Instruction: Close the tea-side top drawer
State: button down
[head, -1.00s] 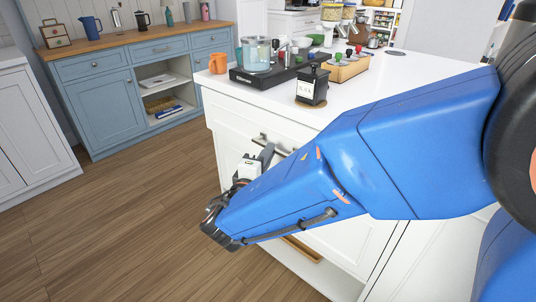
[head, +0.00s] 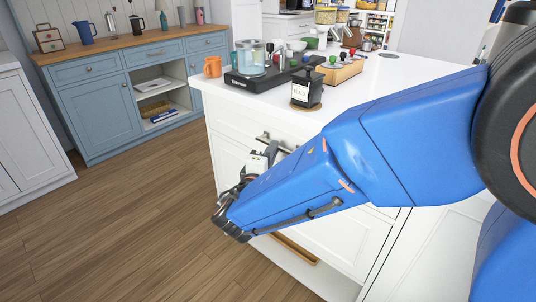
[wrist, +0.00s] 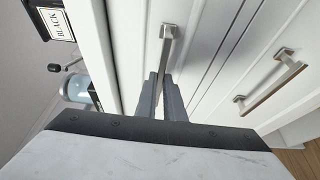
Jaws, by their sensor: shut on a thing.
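The top drawer (head: 233,129) is a white front just under the island's worktop, with a metal bar handle (head: 275,143). In the wrist view the handle (wrist: 168,45) runs to between the two grey fingers. My gripper (wrist: 165,92) is shut on this handle, and the white drawer front (wrist: 135,45) lies close behind it. In the head view my gripper (head: 262,158) is at the handle, with my blue forearm covering much of the island front. How far the drawer stands out is hard to tell.
A lower front has its own bar handle (wrist: 270,82). A black canister (head: 306,88), an orange mug (head: 212,67) and a black scale (head: 265,77) stand on the worktop. The wooden floor (head: 130,220) left of the island is clear. A blue cabinet (head: 100,112) stands beyond.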

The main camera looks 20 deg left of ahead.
jog(key=shift+w, duration=0.1)
jog(key=c, duration=1.9)
grip_release()
jog(key=shift+w+d, duration=0.1)
jog(key=shift+o, duration=0.2)
jog(key=s, duration=1.7)
jog(key=shift+s, duration=0.2)
